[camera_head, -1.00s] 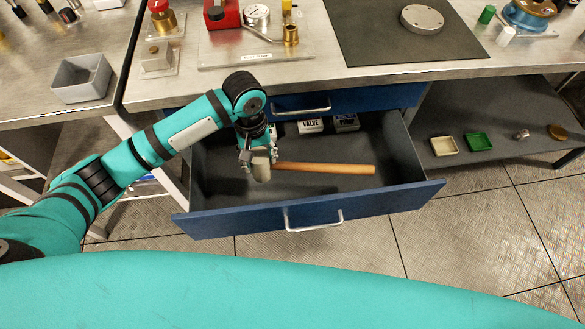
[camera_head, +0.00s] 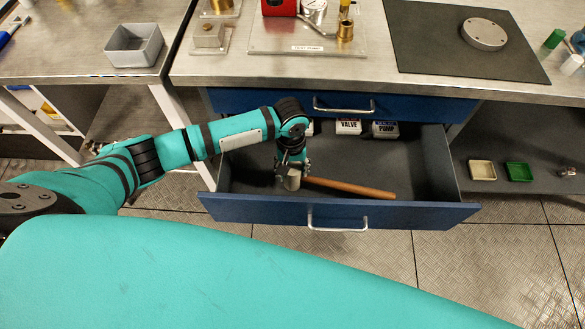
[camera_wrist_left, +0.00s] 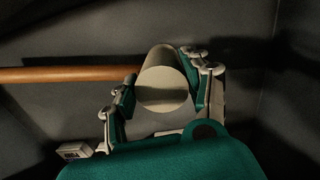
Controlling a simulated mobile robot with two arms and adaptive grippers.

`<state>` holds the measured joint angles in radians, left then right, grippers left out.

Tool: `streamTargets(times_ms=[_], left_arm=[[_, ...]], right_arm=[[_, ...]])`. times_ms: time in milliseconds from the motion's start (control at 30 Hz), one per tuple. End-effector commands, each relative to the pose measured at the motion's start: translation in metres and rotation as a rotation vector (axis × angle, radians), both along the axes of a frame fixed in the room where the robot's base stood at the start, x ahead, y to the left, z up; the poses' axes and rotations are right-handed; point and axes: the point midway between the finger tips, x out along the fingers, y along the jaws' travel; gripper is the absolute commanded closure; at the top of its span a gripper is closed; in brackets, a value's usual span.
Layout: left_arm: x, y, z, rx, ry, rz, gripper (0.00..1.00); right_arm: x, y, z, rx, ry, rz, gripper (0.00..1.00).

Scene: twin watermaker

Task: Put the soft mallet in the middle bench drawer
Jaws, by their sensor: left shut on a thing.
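The soft mallet has a pale cylindrical head (camera_head: 291,181) and a long wooden handle (camera_head: 350,188). My left gripper (camera_head: 292,168) is shut on the mallet head, inside the open blue drawer (camera_head: 270,211). In the left wrist view the mallet head (camera_wrist_left: 163,88) sits between the two fingers (camera_wrist_left: 160,100), with the handle (camera_wrist_left: 70,74) running off to the left. The handle lies toward the right in the head view, over the dark drawer floor. I cannot tell whether the mallet touches the floor. My right gripper is not in view.
Small boxes, one marked VALVE (camera_head: 348,127) and one marked PUMP (camera_head: 385,129), stand at the drawer's back. A shut blue drawer (camera_head: 400,106) is above. A grey bin (camera_head: 135,45) stands on the left bench. The drawer's right part is clear.

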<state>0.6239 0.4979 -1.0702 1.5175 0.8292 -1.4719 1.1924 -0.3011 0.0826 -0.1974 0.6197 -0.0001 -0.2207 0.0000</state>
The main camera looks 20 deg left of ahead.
Motion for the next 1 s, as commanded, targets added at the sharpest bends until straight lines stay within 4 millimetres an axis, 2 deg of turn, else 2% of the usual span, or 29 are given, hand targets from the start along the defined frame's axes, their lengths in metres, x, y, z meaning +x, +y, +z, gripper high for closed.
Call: streamTargets(times_ms=[200, 233, 400, 733, 867, 1000], left_arm=[[0.001, -0.001, -0.001, -0.003, -0.002, 0.000, 1.00], [0.000, 0.000, -0.002, -0.001, 0.000, 0.000, 0.47], [0.000, 0.000, -0.002, 0.000, 0.000, 0.000, 0.28], [0.001, 0.001, 0.004, 0.000, -0.001, 0.001, 0.28], [0.002, 0.001, 0.023, 0.000, -0.002, 0.001, 0.28], [0.003, 0.001, 0.054, -0.001, -0.004, -0.001, 0.28]], right_arm=[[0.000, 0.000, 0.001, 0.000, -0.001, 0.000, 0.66], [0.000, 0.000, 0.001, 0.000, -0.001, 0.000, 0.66], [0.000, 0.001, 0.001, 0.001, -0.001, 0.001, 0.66], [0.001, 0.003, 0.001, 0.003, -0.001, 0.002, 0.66], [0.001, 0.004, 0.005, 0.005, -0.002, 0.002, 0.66], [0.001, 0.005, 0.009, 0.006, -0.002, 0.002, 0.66]])
